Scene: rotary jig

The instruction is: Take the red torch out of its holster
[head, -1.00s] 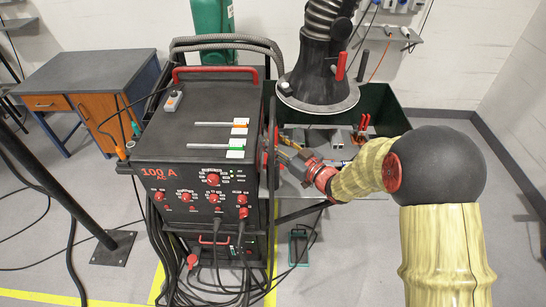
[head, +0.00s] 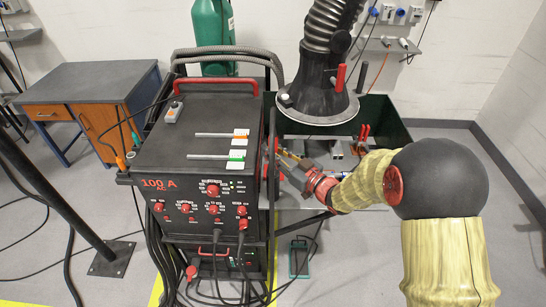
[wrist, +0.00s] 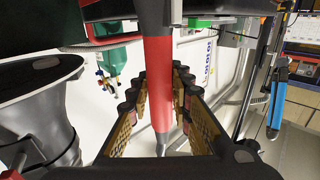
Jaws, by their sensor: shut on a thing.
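The red torch (wrist: 158,85) stands roughly upright in the middle of the wrist view, a red cylinder with a grey upper part. My gripper (wrist: 161,78) is shut on it, with tan-padded fingers on both sides. In the head view my gripper (head: 291,166) is at the right side of the black welding machine (head: 200,140), and the torch is mostly hidden there. The holster cannot be made out clearly; dark parts at the top of the wrist view crowd around the torch's upper end.
A black fume extraction hood (head: 318,98) hangs behind my gripper, above a dark green bin (head: 385,120). A green cylinder (head: 211,38) stands behind the machine. A desk (head: 85,90) is at the left. Floor is clear at the right.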

